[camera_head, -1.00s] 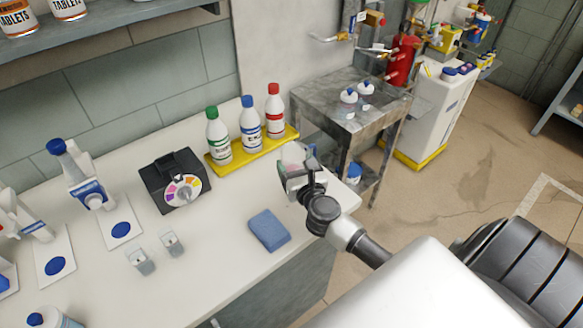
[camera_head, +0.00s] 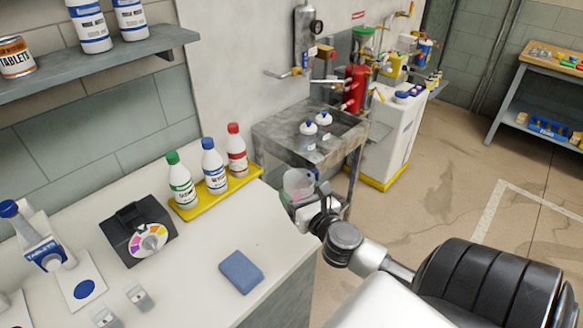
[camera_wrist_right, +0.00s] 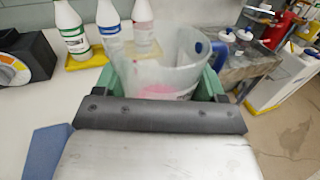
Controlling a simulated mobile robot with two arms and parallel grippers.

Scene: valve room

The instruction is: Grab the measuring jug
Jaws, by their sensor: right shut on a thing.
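The measuring jug (camera_head: 299,183) is a clear, see-through vessel with pink at its bottom. In the right wrist view the jug (camera_wrist_right: 165,72) stands upright between green finger pads, with a blue handle on its right side. My right gripper (camera_head: 308,200) is shut on the jug at the right end of the white counter (camera_head: 205,255). It also shows in the right wrist view (camera_wrist_right: 163,88). The head view does not show clearly whether the jug's base is clear of the counter. My left gripper is not in view.
A yellow tray (camera_head: 245,181) with green-, blue- and red-capped bottles stands left of the jug. A blue sponge (camera_head: 241,271) and a dark tester with a coloured dial (camera_head: 138,234) lie on the counter. A grey metal table (camera_head: 275,137) stands behind the jug. Floor is open at right.

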